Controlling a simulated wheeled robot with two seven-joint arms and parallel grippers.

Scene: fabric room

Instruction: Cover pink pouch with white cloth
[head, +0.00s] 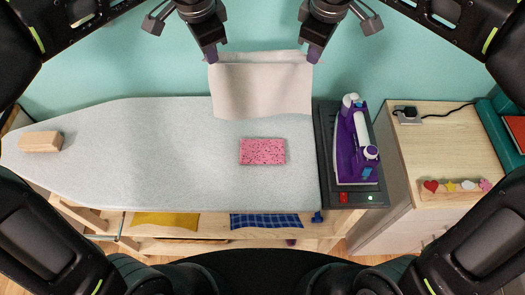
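The pink pouch (262,151) with dark specks lies flat and uncovered on the light grey ironing board (150,150). The white cloth (262,90) hangs spread out behind the pouch, its lower edge at the far part of the board. My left gripper (213,58) is at the cloth's upper left corner and appears shut on it. My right gripper (314,56) is at the upper right corner and appears shut on it. The cloth sags a little between them. Its lower edge is apart from the pouch in the picture.
A purple iron (355,145) stands on a dark rest (326,150) just right of the cloth. A wooden block (41,141) lies at the board's left end. A wooden cabinet (440,150) stands at right. The board left of the pouch is clear.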

